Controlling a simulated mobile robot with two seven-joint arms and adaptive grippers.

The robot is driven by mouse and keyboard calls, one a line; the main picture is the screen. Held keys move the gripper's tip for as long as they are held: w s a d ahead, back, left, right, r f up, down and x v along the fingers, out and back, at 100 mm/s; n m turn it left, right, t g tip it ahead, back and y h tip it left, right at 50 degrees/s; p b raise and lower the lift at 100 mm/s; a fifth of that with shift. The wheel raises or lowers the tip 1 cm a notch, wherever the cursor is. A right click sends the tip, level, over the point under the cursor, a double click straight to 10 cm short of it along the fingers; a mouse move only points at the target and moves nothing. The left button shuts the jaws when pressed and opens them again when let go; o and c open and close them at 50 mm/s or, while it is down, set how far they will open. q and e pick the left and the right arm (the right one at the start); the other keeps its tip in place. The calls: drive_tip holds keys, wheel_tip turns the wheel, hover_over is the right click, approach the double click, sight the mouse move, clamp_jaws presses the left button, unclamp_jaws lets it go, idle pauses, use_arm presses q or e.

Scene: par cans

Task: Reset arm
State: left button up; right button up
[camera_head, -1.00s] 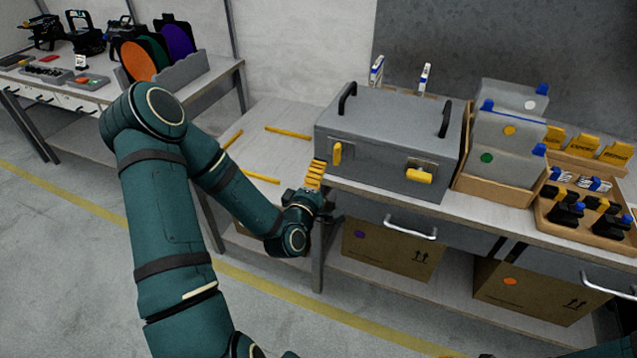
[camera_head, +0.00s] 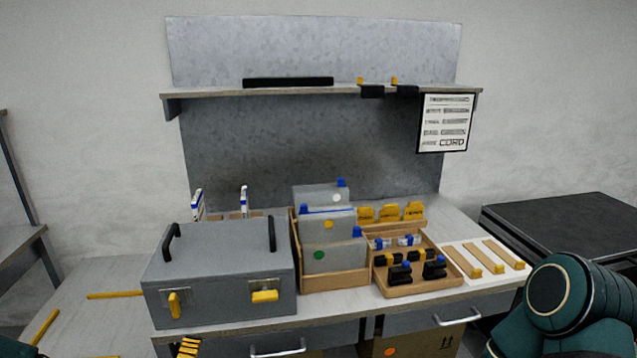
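My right arm (camera_head: 560,300) shows as a dark teal joint at the lower right corner of the head view. Its gripper is out of the picture. My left arm and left gripper are not clearly in the picture. A grey case (camera_head: 220,280) with two black handles and yellow latches stands on the left part of the workbench. Yellow ridged pieces (camera_head: 188,347) show at the bottom edge in front of the case.
A wooden rack (camera_head: 336,283) with grey dividers and a wooden tray (camera_head: 416,288) of black and yellow parts stand right of the case. A white board (camera_head: 482,262) with wooden strips lies farther right. A shelf (camera_head: 320,91) runs above. A black-topped table (camera_head: 570,225) stands at right.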

use_arm(q)
drive_tip(key=s+d+f+m+g+h, duration=0.2)
drive_tip(key=d+f+m+g+h, duration=0.15)
drive_tip(key=d+f+m, duration=0.5)
drive_tip(key=s+d+f+m+g, duration=0.3)
drive_tip(key=s+d+g, duration=0.2)
drive_tip(key=s, duration=0.1)
drive_tip(key=s+d+f+m+g+h, duration=0.1)
drive_tip(key=s+d+f+m+g, duration=0.2)
drive_tip(key=s+d+g, duration=0.2)
drive_tip(key=shift+s+d+m, duration=0.35)
drive_tip(key=shift+s+d, duration=0.25)
drive_tip(key=shift+s, duration=0.65)
